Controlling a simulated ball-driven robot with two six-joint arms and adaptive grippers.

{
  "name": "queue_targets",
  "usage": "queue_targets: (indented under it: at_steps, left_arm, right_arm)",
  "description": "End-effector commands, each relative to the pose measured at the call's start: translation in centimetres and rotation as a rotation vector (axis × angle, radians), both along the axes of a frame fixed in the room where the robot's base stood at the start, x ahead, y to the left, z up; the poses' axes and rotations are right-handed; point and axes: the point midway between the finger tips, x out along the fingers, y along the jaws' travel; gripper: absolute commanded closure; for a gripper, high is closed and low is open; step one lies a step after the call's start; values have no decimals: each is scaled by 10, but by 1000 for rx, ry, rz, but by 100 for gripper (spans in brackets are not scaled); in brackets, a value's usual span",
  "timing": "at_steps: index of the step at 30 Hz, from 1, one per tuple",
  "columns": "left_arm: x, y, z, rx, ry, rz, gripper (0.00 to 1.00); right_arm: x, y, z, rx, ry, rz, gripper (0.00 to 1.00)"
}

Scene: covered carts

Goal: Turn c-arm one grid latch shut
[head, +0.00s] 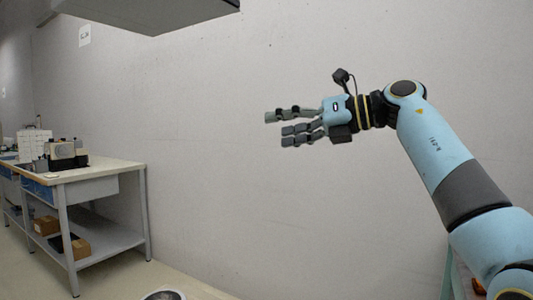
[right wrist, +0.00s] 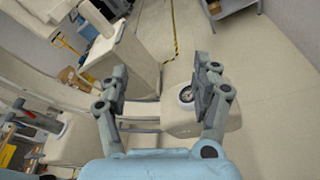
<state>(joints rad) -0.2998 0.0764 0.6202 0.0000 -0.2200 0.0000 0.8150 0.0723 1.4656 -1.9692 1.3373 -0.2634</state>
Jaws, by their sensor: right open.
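My right gripper (head: 278,128) is open and empty in the head view, held in front of a bare wall with its fingers pointing left. In the right wrist view its two fingers (right wrist: 160,72) stand wide apart with nothing between them. Large pale beige equipment (right wrist: 110,55) stands below and to the left in the wrist view. I cannot tell whether it is the c-arm. I cannot make out a grid latch in either view. My left gripper is in neither view.
A grey workbench (head: 107,178) with small equipment (head: 67,152) on top and boxes (head: 46,226) on its lower shelf stands at the left. A grey overhead housing (head: 150,12) hangs at the top. Yellow-black tape (right wrist: 176,40) marks the floor. Floor at right is clear.

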Motion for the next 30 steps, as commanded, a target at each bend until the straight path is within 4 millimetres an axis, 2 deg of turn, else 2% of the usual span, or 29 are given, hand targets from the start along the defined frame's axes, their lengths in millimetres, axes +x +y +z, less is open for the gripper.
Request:
queue_targets:
  at_steps: [1, 3, 6, 9, 12, 14, 30]
  left_arm:
    - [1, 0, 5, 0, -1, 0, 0]
    - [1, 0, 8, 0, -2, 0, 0]
    - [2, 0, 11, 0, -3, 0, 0]
    - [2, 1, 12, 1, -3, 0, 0]
    - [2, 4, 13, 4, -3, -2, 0]
    - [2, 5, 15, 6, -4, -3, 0]
    - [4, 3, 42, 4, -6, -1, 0]
  right_arm:
    - [1, -3, 70, -67, -127, -19, 35]
    - [-3, -8, 142, -119, -260, -55, 35]
    - [-17, -10, 223, -127, -402, -79, 35]
    - [-31, -9, 274, -122, -484, -83, 35]
    - [-38, -8, 298, -119, -521, -85, 35]
    - [-38, -6, 303, -117, -528, -85, 35]
    - [16, 69, 304, -114, -526, -83, 35]
